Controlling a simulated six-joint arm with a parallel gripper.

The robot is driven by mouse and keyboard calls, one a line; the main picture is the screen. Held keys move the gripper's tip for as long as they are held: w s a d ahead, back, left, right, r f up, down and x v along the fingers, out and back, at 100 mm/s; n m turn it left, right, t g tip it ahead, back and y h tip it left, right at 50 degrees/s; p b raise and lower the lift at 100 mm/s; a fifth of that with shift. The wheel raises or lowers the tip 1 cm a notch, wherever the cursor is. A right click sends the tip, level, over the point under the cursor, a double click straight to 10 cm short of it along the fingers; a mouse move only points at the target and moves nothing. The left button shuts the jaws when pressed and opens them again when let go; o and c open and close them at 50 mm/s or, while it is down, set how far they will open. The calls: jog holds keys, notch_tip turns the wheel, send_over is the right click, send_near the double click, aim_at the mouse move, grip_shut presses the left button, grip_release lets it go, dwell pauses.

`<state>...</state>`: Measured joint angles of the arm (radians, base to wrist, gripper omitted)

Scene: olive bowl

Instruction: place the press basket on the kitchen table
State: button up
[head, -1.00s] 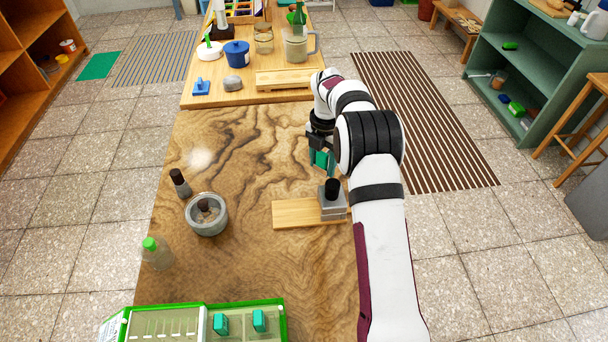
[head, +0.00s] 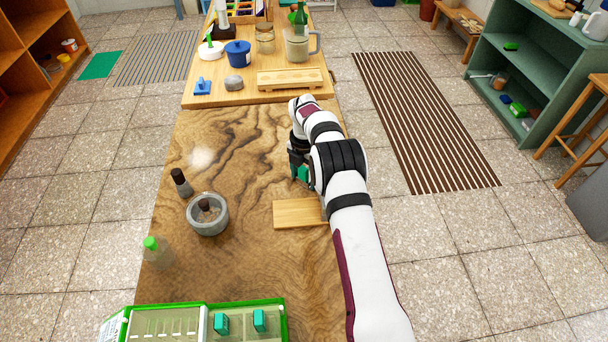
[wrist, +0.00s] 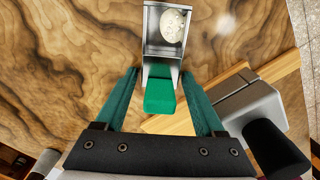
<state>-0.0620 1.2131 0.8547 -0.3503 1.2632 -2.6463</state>
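The press basket (wrist: 164,58) is a small metal box with a green handle, seen in the wrist view at top centre. A pale round lump (wrist: 173,26) lies in it. My gripper (wrist: 159,72) is open, one teal finger on each side of the green handle (wrist: 160,96), with gaps showing on both sides. The basket is over the kitchen table (wrist: 60,60); I cannot tell whether it touches the wood. In the head view my gripper (head: 300,172) is above the right part of the table (head: 255,260), and my arm hides most of the basket.
A light board (head: 297,213) lies close by; a grey block with a black knob (wrist: 258,105) stands on it. A stone mortar (head: 207,213), dark shaker (head: 181,182) and green-capped bottle (head: 156,252) stand left. A green-rimmed tray (head: 285,322) is at the front. The table's middle is clear.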

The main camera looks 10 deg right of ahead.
jog(key=shift+o, duration=0.7)
notch_tip(320, 180, up, 11)
jog(key=shift+r, duration=0.2)
jog(key=shift+s+r, duration=0.1)
jog(key=shift+r, duration=0.65)
jog(key=s+r+m+y, duration=0.1)
jog(key=s+r+m, duration=0.5)
jog(key=s+m, duration=0.25)
jog(key=s+r+m, duration=0.7)
jog(key=s+m, duration=0.1)
jog(key=s, duration=0.2)
jog(key=s+f+m, duration=0.2)
jog(key=s+m, duration=0.6)
jog(key=s, duration=0.3)
jog(key=s+f+m, duration=0.2)
jog(key=s+m, duration=0.6)
jog(key=s, duration=0.4)
jog(key=shift+s+f+y, duration=0.3)
jog(key=shift+y, duration=0.1)
